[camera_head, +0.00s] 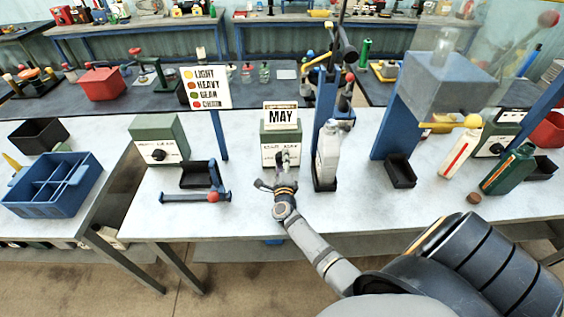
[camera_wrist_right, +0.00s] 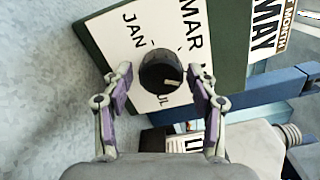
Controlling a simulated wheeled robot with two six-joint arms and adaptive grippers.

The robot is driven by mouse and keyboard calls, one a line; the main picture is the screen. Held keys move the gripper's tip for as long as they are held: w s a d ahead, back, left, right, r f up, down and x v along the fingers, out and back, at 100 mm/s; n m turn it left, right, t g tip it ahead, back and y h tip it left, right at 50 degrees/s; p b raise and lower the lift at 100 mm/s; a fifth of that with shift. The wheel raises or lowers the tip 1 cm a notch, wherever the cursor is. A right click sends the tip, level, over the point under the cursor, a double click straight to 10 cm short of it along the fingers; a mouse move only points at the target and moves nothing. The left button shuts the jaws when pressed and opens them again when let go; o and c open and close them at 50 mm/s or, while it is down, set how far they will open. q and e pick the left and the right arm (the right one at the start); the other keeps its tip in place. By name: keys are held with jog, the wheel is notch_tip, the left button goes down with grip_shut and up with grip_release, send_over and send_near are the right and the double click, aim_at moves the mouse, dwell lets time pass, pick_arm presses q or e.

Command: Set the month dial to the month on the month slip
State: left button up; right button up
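The month slip (camera_head: 281,116) reads MAY and stands on top of a green box (camera_head: 267,132) with a white face. It also shows, turned sideways, in the right wrist view (camera_wrist_right: 266,28). The month dial (camera_wrist_right: 160,72) is a round black knob on that face, with a pale pointer mark toward the lower right, near a partly hidden label ending in UL. JAN and MAR are readable above it. My right gripper (camera_wrist_right: 163,76) is open, its fingers on either side of the dial with gaps visible. In the head view my right gripper (camera_head: 284,172) covers the dial. My left gripper is out of view.
A grey-white bottle (camera_head: 328,152) stands close to the right of the box. A blue stand with a red ball (camera_head: 211,190) is to its left. Another green dial box (camera_head: 158,141) stands further left. The table front is mostly clear.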

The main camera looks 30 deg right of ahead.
dwell(0.3)
jog(key=v, duration=1.2)
